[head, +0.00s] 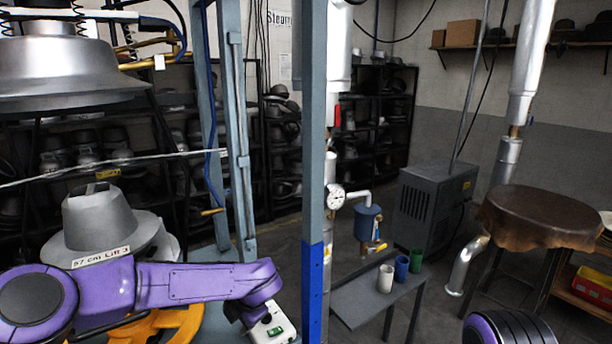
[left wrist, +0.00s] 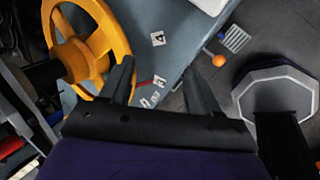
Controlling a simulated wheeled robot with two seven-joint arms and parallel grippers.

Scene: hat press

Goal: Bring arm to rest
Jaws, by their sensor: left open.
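My left arm (head: 200,285), purple, reaches in from the left in the head view. It bends down at its wrist near the bottom edge, in front of the press frame, and its fingers are out of that view. In the left wrist view my left gripper (left wrist: 163,88) has its two dark fingers apart with nothing between them. An orange handwheel (left wrist: 82,45) lies just left of the fingers in that view. The handwheel also shows behind and below the arm in the head view (head: 178,328). My right gripper is out of view; only a purple part of my right arm shows at bottom right.
A grey hat mould (head: 97,220) stands behind the left arm, below the metal press head (head: 60,70). A blue-grey post (head: 313,150) rises close right of the wrist. A small bench (head: 365,305) with several cups and a leather-topped stool (head: 540,215) stand further right.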

